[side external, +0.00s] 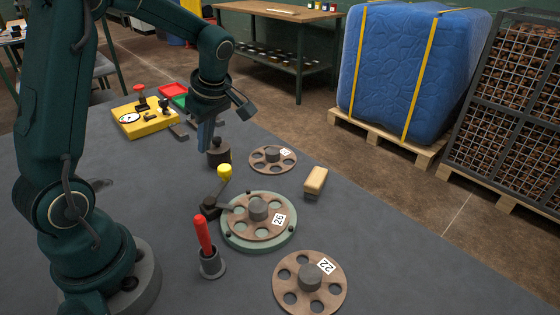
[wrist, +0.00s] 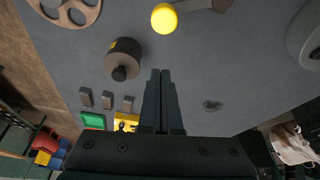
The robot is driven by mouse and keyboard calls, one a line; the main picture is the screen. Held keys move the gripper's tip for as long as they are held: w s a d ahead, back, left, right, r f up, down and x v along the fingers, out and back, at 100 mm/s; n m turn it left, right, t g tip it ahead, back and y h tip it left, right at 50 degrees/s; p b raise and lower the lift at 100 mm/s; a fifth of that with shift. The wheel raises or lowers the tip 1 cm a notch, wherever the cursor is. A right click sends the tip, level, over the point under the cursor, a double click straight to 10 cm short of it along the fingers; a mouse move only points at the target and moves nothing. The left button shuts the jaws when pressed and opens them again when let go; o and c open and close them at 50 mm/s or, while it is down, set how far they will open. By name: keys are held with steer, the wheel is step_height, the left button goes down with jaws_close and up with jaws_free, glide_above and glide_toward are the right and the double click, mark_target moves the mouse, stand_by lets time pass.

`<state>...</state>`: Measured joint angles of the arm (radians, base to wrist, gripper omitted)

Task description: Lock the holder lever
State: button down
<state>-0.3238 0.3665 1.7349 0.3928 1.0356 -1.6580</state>
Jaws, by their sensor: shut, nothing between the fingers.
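The holder (side external: 229,238) is a round, pale green base with brown disc 26 (side external: 242,226) seated on it. Its lever has a yellow ball knob (side external: 224,171) on an arm from a dark pivot block (side external: 210,207) at the holder's left. The knob stands up above the table in the side view and also shows at the top of the wrist view (wrist: 164,18). My gripper (side external: 204,148) points down, shut and empty, behind and a little left of the knob, apart from it. Its fingertips (wrist: 160,72) are together in the wrist view. Whether the lever is locked I cannot tell.
A dark knobbed cylinder (side external: 218,154) stands close to my fingers. A red-handled tool (side external: 203,235) stands in a cup near the lever. Disc 22 (side external: 290,291), another disc (side external: 259,159) and a tan block (side external: 315,181) lie around. A yellow gauge box (side external: 145,124) is behind.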

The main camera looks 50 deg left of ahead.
steer(key=v, duration=0.6)
steer(key=shift+r, duration=0.25)
steer(key=shift+w+d, duration=0.1)
steer(key=s+d+r+m+t+h, duration=0.1)
steer(key=s+d+r+m+t, duration=0.35)
steer(key=d+m, duration=0.2)
steer(key=s+d+f+m+t+h, duration=0.2)
steer(key=s+d+m, duration=0.4)
steer(key=m, duration=0.8)
steer(key=shift+d+f+h, duration=0.4)
steer(key=shift+d+f, duration=0.35)
steer(key=shift+f, duration=0.05)
